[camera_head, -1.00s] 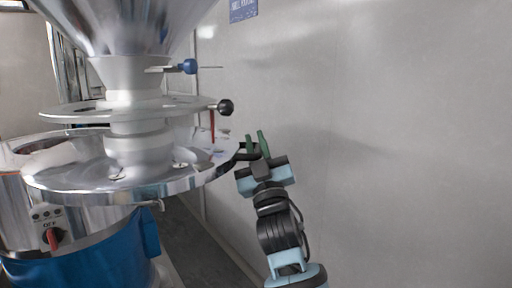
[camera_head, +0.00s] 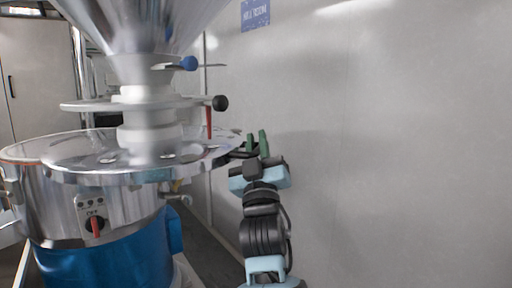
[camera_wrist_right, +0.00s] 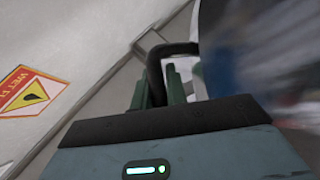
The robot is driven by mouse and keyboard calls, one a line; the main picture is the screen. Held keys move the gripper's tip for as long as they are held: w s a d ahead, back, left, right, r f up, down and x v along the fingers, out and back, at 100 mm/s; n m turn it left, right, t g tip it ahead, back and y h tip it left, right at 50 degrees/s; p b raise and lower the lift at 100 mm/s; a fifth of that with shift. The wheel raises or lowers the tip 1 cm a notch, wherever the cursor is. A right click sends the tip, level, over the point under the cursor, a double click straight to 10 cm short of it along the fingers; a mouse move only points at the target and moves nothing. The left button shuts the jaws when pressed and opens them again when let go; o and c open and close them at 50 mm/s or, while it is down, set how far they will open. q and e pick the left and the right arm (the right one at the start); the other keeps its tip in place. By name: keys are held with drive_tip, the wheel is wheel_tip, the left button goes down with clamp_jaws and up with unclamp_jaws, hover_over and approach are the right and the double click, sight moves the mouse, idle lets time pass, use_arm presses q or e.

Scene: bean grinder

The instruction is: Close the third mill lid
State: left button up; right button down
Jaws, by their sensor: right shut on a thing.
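The mill has a shiny steel drum (camera_head: 50,205) over a blue base (camera_head: 110,262). Its round steel lid (camera_head: 90,165) carries a white neck and a large hopper (camera_head: 140,20). The lid overlaps the drum but sits off to the right, with part of the drum top showing at left. My right gripper (camera_head: 257,143), with green fingers, is at the lid's right edge, shut on a black handle (camera_head: 241,154). In the right wrist view the dark bent handle (camera_wrist_right: 153,66) passes between the fingers (camera_wrist_right: 157,88). My left gripper is not in view.
A plain pale wall (camera_head: 390,150) rises close on the right, with a blue sign (camera_head: 256,14). A control panel with a red knob (camera_head: 96,226) is on the drum. Black (camera_head: 220,103) and blue (camera_head: 189,64) knobs stick out above the lid. A warning label (camera_wrist_right: 28,92) shows in the wrist view.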

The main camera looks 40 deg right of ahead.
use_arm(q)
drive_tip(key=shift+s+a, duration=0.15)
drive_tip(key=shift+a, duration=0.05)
use_arm(e)
drive_tip(key=shift+a, duration=0.25)
drive_tip(key=c, duration=1.7)
unclamp_jaws()
